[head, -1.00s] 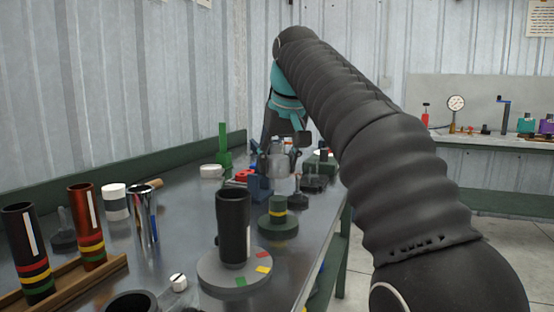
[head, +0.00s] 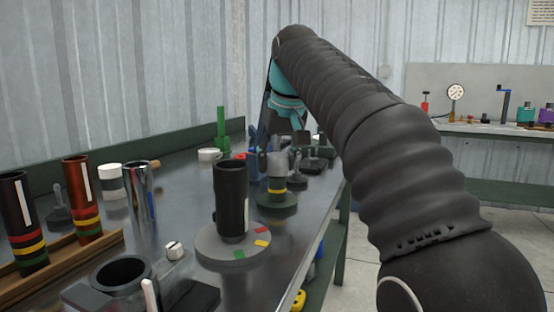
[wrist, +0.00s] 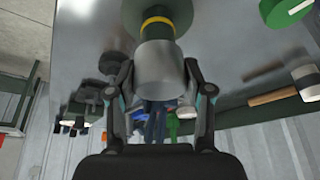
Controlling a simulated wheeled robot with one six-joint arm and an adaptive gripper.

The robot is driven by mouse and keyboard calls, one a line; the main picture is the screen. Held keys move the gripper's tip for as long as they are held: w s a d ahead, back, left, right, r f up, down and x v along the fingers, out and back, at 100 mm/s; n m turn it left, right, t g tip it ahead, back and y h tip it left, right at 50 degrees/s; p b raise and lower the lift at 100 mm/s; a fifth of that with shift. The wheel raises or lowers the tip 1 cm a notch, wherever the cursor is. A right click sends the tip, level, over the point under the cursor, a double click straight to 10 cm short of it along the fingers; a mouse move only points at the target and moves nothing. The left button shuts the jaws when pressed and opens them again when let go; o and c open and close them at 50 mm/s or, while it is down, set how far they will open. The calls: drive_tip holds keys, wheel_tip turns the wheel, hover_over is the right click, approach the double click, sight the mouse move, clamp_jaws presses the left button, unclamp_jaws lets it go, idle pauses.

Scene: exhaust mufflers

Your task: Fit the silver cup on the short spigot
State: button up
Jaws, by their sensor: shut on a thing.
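The silver cup (head: 277,164) is held upright by my gripper, over the short spigot. In the wrist view the cup (wrist: 160,68) sits between the two fingers of my gripper (wrist: 160,76), which is shut on it. The short spigot (head: 277,196) is a dark green post with a yellow band on a round green base. Its yellow band (wrist: 158,23) shows just past the cup's end in the wrist view. The cup's lower end meets or covers the post's top; I cannot tell how far down it sits.
A tall black tube (head: 231,197) stands on a grey disc (head: 216,248) nearer me. A chrome tube (head: 140,190), a white-and-black cylinder (head: 112,182) and a wooden rack (head: 80,257) are to the left. A green post (head: 221,128) stands behind. The bench edge is to the right.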

drive_tip(key=shift+f+b, duration=0.5)
drive_tip(key=shift+f, duration=0.35)
idle(0.4)
drive_tip(key=o, duration=1.2)
drive_tip(key=shift+c, duration=0.2)
